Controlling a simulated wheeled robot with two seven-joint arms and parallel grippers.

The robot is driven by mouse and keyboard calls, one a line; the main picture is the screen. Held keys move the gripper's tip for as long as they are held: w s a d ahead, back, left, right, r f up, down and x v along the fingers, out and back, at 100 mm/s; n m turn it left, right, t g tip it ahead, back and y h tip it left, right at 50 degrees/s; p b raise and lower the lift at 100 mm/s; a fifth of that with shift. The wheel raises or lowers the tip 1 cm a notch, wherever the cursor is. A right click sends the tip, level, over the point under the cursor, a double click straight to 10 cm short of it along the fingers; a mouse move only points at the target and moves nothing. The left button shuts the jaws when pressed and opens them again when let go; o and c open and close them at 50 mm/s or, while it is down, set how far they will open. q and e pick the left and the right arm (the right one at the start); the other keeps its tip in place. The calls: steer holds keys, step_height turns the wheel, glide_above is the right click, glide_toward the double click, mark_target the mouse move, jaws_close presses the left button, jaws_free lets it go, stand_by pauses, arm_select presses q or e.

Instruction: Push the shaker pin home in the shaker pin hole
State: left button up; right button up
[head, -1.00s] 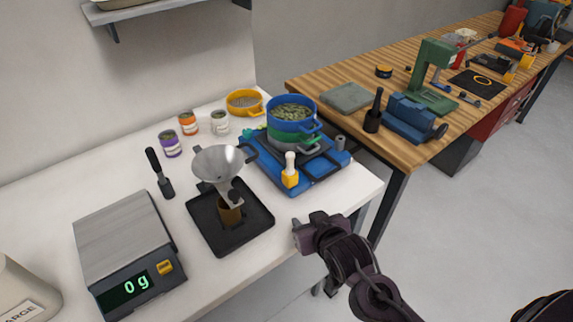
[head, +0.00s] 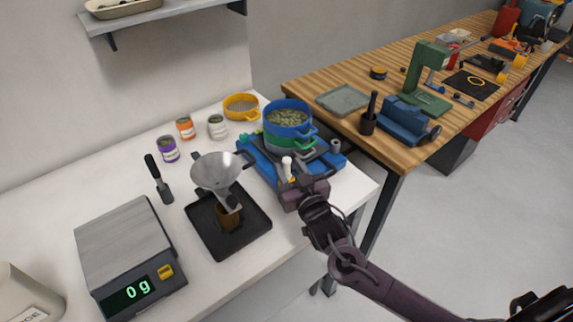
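The shaker is the blue base (head: 262,167) with stacked sieves, a blue one (head: 289,117) with green bits on top and a green one below. A small white-topped pin or knob (head: 287,166) stands at its front edge; its yellow lower part is mostly hidden behind my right gripper. I cannot make out the pin hole. My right gripper (head: 299,178) is at the front edge of the shaker, right at the white-topped piece. Its fingers are too small and dark to tell whether they are open or touching it. My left gripper is not in view.
A metal funnel (head: 217,172) stands over a black tray (head: 253,238) left of my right arm. A scale (head: 124,240) reading 0 g and several small jars stand further left. A wooden bench (head: 340,124) with tools is behind at right.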

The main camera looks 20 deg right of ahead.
steer(key=shift+w+a, duration=0.15)
steer(key=shift+w, duration=1.1)
jaws_close()
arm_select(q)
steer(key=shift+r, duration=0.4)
